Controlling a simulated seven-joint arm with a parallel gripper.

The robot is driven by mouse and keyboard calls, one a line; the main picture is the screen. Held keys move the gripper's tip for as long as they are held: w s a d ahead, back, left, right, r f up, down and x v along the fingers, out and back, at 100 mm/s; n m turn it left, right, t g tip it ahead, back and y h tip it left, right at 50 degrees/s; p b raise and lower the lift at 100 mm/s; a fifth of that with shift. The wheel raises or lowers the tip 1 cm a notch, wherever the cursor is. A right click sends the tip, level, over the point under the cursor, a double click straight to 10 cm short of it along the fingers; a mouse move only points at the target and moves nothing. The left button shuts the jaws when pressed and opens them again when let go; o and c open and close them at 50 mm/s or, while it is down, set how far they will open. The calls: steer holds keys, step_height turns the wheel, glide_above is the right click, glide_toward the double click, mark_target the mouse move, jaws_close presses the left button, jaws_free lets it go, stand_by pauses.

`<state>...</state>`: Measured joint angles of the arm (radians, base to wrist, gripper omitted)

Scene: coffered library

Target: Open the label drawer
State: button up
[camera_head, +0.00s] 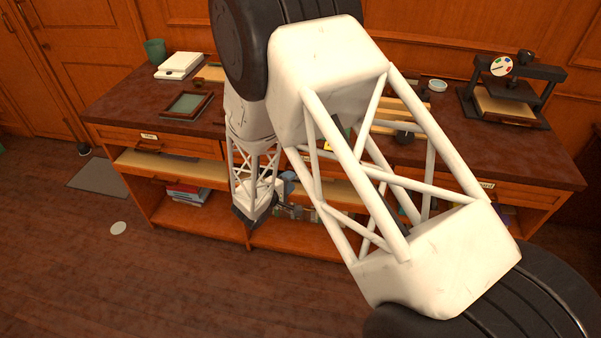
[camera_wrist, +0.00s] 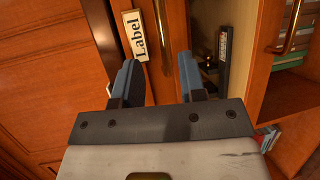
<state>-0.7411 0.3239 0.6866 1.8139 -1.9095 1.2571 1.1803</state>
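The label drawer front (camera_wrist: 178,15) shows upright in the wrist view, with a white plate reading "Label" (camera_wrist: 135,36) beside its brass bar handle (camera_wrist: 160,25). My gripper (camera_wrist: 157,60) is open, with one blue finger on each side of the handle's line. The handle runs down between the fingers, and I cannot tell whether either finger touches it. In the head view my gripper (camera_head: 287,182) is small and partly hidden at the desk's front. My arm covers most of the desk's middle there, so the drawer's own front is not clear in that view.
A left drawer with a white label (camera_head: 149,136) looks shut; a tray-like drawer (camera_head: 165,165) below it stands out. An open shelf with books (camera_head: 187,192) lies underneath. A press (camera_head: 510,90) and a dark frame (camera_head: 187,105) stand on the desktop. The floor before the desk is mostly clear.

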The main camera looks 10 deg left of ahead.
steer(key=shift+a+f, duration=0.15)
steer(key=shift+a, duration=0.1)
steer(key=shift+x, duration=3.9)
steer(key=shift+c, duration=0.5)
jaws_close()
